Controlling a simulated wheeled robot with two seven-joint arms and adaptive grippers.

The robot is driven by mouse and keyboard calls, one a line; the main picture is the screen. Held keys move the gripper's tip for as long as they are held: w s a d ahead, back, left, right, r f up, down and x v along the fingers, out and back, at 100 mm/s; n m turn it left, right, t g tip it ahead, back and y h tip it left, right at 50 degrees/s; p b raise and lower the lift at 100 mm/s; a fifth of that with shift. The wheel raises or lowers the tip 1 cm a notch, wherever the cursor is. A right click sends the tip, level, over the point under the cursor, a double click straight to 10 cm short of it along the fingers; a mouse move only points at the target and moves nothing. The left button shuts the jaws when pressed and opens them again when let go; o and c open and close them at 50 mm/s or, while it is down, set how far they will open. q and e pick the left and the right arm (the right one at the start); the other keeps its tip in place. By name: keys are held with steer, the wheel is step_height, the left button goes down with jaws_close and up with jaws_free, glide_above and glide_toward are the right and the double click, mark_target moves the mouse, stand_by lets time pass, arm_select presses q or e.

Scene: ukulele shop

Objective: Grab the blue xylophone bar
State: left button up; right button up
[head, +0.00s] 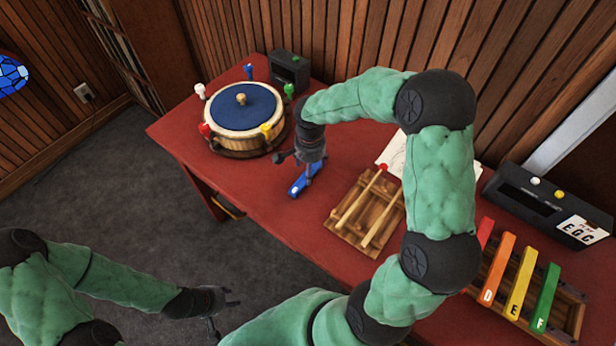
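The blue xylophone bar (297,187) is over the front part of the red table, directly below my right gripper (308,168). The gripper points down and hides the middle of the bar. Its fingertips are partly hidden, so I cannot tell whether they grip the bar, or whether the bar rests on the table or just above it. My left gripper (224,308) is low at the bottom left, over the floor in front of the table. Its fingers are spread and empty.
A round drum-like box (242,112) with coloured pegs stands left of the bar. A wooden tray (343,228) with mallets lies to the right. Further right are a xylophone (569,307) with red, orange, yellow and green bars and a black box (524,197) reading EGC.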

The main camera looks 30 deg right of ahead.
step_height(320, 180, down, 3)
steer(key=shift+r+b, duration=0.15)
steer(key=shift+b, duration=0.15)
steer(key=shift+r, duration=0.1)
steer(key=shift+c, duration=0.3)
steer(key=c, duration=1.2)
